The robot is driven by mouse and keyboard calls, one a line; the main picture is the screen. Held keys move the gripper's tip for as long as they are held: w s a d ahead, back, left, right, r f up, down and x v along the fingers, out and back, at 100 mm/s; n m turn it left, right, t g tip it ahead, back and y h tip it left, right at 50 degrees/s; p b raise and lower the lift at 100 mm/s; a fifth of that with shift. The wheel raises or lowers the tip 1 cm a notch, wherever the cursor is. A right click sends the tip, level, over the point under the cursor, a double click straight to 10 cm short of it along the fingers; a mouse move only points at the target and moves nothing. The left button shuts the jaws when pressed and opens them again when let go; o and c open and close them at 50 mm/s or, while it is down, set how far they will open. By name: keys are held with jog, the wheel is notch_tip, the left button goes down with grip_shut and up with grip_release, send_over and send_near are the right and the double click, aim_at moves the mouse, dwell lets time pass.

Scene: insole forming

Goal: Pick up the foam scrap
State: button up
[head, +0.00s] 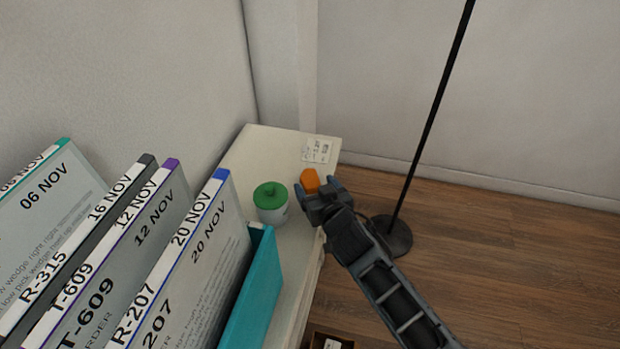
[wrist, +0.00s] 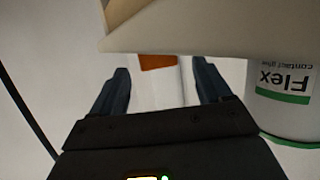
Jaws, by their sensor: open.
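The foam scrap appears to be the small orange block (head: 310,180) near the right edge of the pale shelf top (head: 262,146) in the head view. In the wrist view the orange piece (wrist: 158,61) shows between the two fingers, partly cut off by the pale shelf edge above it. My gripper (head: 319,194) is open beside the block on its near side, at the shelf's right edge. In the wrist view my gripper (wrist: 162,78) has its fingers apart, with nothing clearly clamped. I cannot tell whether a finger touches the block.
A glue can with a green lid (head: 270,200) stands left of the gripper; it is close at right in the wrist view (wrist: 284,88). Several binders (head: 165,265) and a teal folder (head: 252,290) fill the near left. A black pole stand (head: 392,235) stands on the floor at right.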

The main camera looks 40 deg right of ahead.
aim_at(309, 181)
jog(key=shift+x, duration=1.3)
jog(key=shift+c, duration=0.2)
jog(key=c, duration=1.1)
